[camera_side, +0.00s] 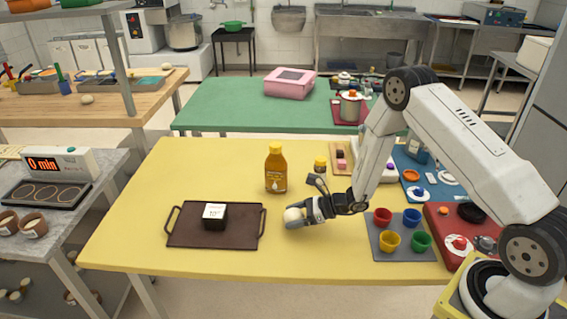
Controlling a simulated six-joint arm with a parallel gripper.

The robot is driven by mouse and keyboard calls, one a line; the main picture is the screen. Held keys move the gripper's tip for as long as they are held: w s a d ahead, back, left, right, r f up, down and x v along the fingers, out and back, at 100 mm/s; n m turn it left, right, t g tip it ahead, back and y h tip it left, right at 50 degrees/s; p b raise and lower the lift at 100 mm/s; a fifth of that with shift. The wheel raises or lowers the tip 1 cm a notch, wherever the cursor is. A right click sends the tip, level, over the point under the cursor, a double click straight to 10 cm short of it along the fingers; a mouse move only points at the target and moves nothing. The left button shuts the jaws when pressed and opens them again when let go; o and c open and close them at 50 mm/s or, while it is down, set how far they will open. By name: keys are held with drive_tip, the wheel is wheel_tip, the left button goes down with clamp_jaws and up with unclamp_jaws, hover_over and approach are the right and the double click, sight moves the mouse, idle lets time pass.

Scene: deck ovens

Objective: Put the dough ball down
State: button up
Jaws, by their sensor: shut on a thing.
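The dough ball (293,215) is a small pale round lump, low over the yellow table (190,165) near its front middle. My gripper (297,216) is shut on it, reaching in from the right. The fingers hide part of the ball. I cannot tell whether the ball touches the table. To its left lies a dark brown tray (185,236) with two side handles. A small black block with a white top label (214,215) sits on the tray.
A honey-coloured bottle (276,170) stands behind the gripper, with a small jar (320,165) beside it. Coloured cups (390,240) stand on a grey mat to the right. A red board (440,215) lies farther right. The table's left part is clear.

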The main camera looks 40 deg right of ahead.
drive_tip(key=shift+f, duration=1.05)
drive_tip(key=shift+f, duration=0.1)
drive_tip(key=o, duration=1.1)
drive_tip(key=shift+c, duration=0.2)
drive_tip(key=shift+s+d+r, duration=0.35)
drive_tip(key=shift+s+d, duration=0.05)
drive_tip(key=shift+d, duration=0.05)
drive_tip(key=v, duration=1)
drive_tip(key=shift+s+d+r, duration=0.15)
drive_tip(key=shift+s, duration=0.1)
